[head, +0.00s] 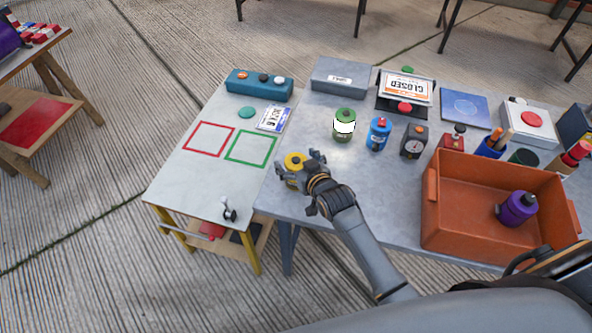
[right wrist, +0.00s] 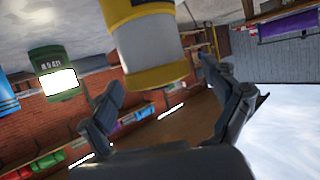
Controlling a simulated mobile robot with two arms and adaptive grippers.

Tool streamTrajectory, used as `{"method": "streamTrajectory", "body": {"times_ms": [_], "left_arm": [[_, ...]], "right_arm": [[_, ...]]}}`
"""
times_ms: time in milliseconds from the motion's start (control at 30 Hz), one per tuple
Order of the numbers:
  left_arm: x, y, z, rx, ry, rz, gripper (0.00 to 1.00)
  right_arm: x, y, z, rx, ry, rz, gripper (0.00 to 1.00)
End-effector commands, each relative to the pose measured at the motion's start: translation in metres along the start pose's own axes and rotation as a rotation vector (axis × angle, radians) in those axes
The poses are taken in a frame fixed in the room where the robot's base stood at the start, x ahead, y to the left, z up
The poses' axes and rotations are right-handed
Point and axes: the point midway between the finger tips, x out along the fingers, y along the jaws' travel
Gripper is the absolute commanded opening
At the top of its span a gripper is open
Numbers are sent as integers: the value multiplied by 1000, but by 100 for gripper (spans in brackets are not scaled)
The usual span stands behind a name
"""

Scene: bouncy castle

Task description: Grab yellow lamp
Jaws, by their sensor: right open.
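The yellow lamp (head: 295,161) is at the left front edge of the grey metal table, partly hidden by my right gripper (head: 301,169). In the right wrist view the lamp (right wrist: 152,48) shows large, yellow with a pale band, and cut off by the top edge. My right gripper (right wrist: 163,92) is open there, with one finger to each side below the lamp's near end. A gap shows between the fingers and the lamp; I cannot tell whether either touches it. My left gripper is not in view.
A green lamp (head: 344,125) and a blue lamp (head: 379,134) stand behind and right of the gripper. An orange crate (head: 471,231) holding a purple lamp (head: 517,208) is at the right. A lower white table (head: 195,182) with red and green squares adjoins at left.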

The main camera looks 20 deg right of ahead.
Motion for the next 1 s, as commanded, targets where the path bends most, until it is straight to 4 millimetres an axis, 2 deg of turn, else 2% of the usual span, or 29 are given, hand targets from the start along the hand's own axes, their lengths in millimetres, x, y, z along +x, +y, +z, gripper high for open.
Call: {"method": "streamTrajectory", "body": {"times_ms": [167, 200, 600, 633, 1000], "left_arm": [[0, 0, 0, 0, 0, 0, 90], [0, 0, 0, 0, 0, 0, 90], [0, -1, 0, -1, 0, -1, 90], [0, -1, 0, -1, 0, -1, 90], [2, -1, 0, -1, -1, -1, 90]], "right_arm": [[0, 0, 0, 0, 0, 0, 89], [0, 0, 0, 0, 0, 0, 84], [0, 0, 0, 0, 0, 0, 3], [0, 0, 0, 0, 0, 0, 0], [-1, 0, -6, 0, 6, 0, 0]]}}
